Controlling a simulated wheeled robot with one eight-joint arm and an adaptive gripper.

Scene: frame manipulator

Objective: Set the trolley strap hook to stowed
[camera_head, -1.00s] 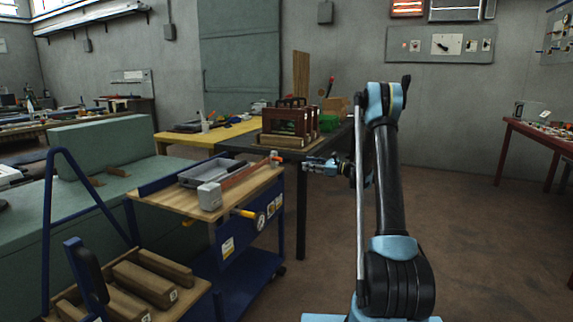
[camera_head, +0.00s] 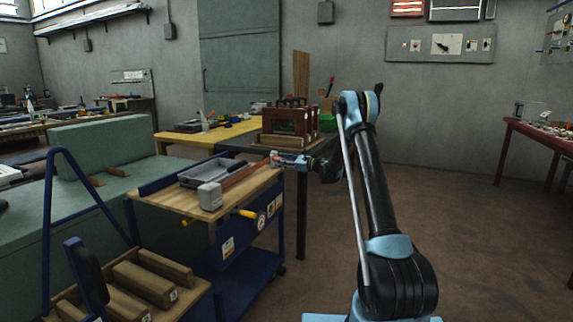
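The trolley (camera_head: 160,204) has a wooden top and a blue frame and stands left of centre. A reddish-brown strap (camera_head: 240,177) runs over its top from a grey block (camera_head: 210,196) toward the far right corner. A small red-tipped piece (camera_head: 274,155), which looks like the strap hook, stands at that corner and is partly covered. My gripper (camera_head: 282,160) is at this piece, coming from the right. It overlaps the piece in the picture. Whether the fingers touch or enclose it is too small to tell.
A grey tray (camera_head: 207,172) lies on the trolley top. A yellow handle (camera_head: 246,214) and a round dial (camera_head: 261,221) are on its side. A dark table (camera_head: 236,143) with a red-brown framed box (camera_head: 286,122) stands just behind. The floor to the right is open.

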